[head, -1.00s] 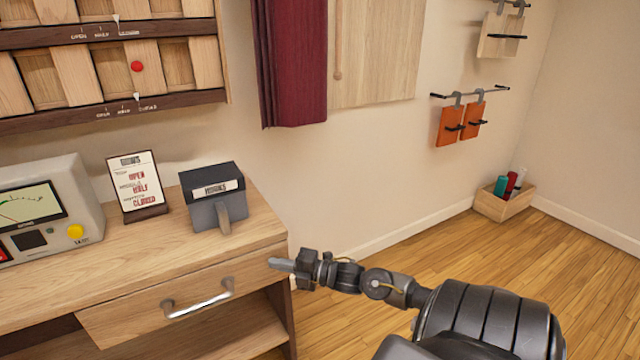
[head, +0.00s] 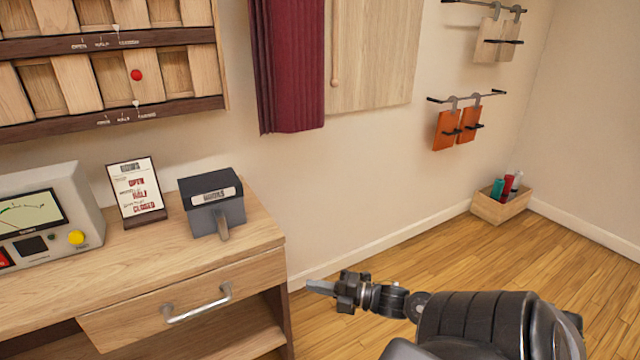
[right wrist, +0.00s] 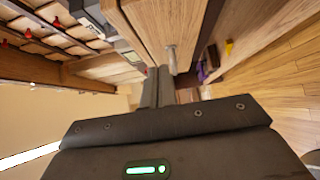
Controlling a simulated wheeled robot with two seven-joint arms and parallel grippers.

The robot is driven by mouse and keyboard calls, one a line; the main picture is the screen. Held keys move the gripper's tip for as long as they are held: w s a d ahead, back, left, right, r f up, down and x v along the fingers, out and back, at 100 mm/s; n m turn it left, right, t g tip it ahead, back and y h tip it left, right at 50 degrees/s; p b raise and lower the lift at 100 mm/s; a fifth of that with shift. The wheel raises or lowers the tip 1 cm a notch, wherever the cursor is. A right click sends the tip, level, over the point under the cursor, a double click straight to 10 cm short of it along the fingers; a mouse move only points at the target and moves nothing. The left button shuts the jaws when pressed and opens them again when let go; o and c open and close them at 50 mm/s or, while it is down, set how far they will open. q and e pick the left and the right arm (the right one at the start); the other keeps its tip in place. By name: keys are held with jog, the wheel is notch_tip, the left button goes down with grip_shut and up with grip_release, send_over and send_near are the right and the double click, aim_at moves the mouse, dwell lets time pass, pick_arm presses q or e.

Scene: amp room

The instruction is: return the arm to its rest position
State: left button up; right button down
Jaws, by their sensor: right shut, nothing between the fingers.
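My right arm (head: 480,325) comes in from the lower right in the head view. Its right gripper (head: 312,286) is shut and empty, pointing left just beyond the right end of the wooden desk (head: 262,236), apart from it. In the right wrist view the shut fingers (right wrist: 158,85) point toward the desk with its drawer handle (right wrist: 171,60). My left gripper is not in view.
On the desk stand a meter box (head: 45,215), a sign (head: 137,188) and a dark grey box (head: 212,202). The drawer (head: 190,300) has a metal handle. A wooden crate (head: 500,207) with bottles sits on the floor. Floor right of the desk is clear.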

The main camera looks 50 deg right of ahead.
jog(key=shift+s+d, duration=0.1)
jog(key=shift+s, duration=0.15)
